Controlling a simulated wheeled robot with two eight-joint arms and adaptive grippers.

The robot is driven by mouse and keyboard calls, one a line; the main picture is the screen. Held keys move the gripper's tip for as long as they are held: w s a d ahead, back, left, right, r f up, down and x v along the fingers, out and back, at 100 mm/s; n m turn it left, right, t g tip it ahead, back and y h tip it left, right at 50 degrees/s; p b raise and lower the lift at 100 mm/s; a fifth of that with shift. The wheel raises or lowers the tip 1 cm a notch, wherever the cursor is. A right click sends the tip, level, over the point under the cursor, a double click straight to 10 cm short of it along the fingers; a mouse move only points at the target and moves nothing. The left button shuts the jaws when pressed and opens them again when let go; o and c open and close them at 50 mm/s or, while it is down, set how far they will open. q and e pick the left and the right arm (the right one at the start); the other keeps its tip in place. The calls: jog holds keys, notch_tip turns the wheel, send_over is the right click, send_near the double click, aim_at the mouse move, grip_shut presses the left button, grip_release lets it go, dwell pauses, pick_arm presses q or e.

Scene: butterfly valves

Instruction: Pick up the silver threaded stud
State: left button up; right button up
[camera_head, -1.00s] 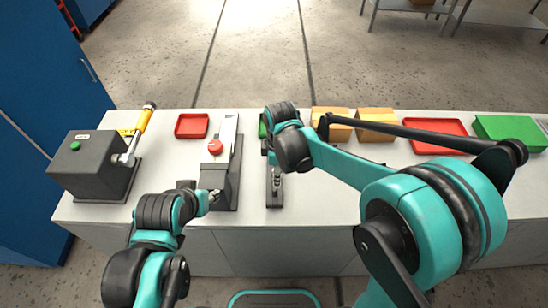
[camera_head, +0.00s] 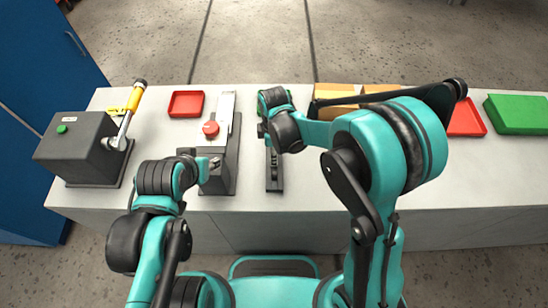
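I cannot make out a silver threaded stud for certain; small grey metal parts show at the near end of the dark fixture with a red knob (camera_head: 211,128), partly hidden by my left arm. My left gripper (camera_head: 212,164) is at that near end, low over the bench, its fingers too small to read. My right arm reaches over a second narrow dark fixture (camera_head: 274,178) to the right. My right gripper is hidden behind its own wrist links.
A dark box machine (camera_head: 78,150) with a yellow-handled lever (camera_head: 136,97) stands at the left. A red tray (camera_head: 186,104) lies at the back. Orange boxes (camera_head: 334,91), another red tray (camera_head: 466,120) and a green box (camera_head: 517,113) are at the right. The bench's front right (camera_head: 480,175) is clear.

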grip_shut()
pick_arm(q)
jog(key=shift+r, duration=0.1)
